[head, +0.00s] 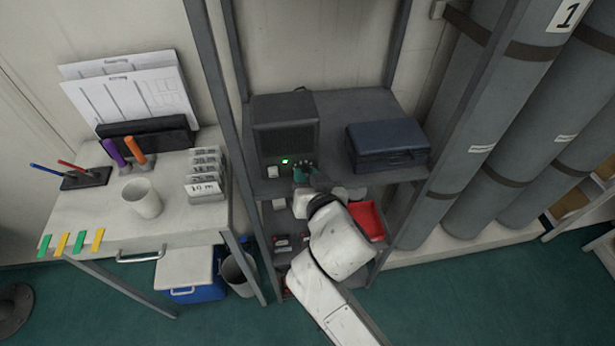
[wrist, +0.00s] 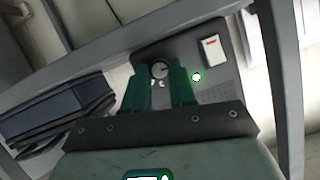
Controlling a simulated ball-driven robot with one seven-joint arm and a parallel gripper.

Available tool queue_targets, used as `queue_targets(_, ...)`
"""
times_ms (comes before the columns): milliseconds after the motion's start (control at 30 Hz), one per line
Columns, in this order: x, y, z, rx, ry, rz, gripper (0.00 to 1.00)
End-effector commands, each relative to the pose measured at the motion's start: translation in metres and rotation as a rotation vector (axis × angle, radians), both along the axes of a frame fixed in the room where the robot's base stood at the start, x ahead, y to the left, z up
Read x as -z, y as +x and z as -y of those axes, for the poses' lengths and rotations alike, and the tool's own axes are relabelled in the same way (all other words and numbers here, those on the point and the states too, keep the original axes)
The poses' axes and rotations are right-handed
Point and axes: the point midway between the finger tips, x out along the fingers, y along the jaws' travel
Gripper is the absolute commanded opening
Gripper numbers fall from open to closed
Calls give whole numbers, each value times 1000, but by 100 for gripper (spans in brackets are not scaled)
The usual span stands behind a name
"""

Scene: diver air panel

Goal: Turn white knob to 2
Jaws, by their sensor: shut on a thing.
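The white knob (wrist: 160,70) sits on the front panel of a dark grey box, which shows in the wrist view (wrist: 205,85) and on the shelf in the head view (head: 286,132). My gripper has green fingers (wrist: 160,88) and is shut on the knob, one finger on each side. In the head view my gripper (head: 304,174) is at the lower right of the box's front and hides the knob. A dark pointer mark shows on the knob's face. I cannot read any numbers around it.
A lit green lamp (wrist: 196,77) and a white switch (wrist: 211,52) are beside the knob. A dark blue case (head: 387,146) lies on the same shelf to the right. Shelf posts stand close by. A red tray (head: 368,220) is on the shelf below.

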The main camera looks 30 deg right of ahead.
Motion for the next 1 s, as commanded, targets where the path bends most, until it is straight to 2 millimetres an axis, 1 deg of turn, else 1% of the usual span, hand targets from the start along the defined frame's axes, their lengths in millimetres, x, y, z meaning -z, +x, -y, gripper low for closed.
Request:
queue_targets(267,3,-1,1,0,139,46,0)
queue_targets(1000,9,-3,6,2,794,258,0)
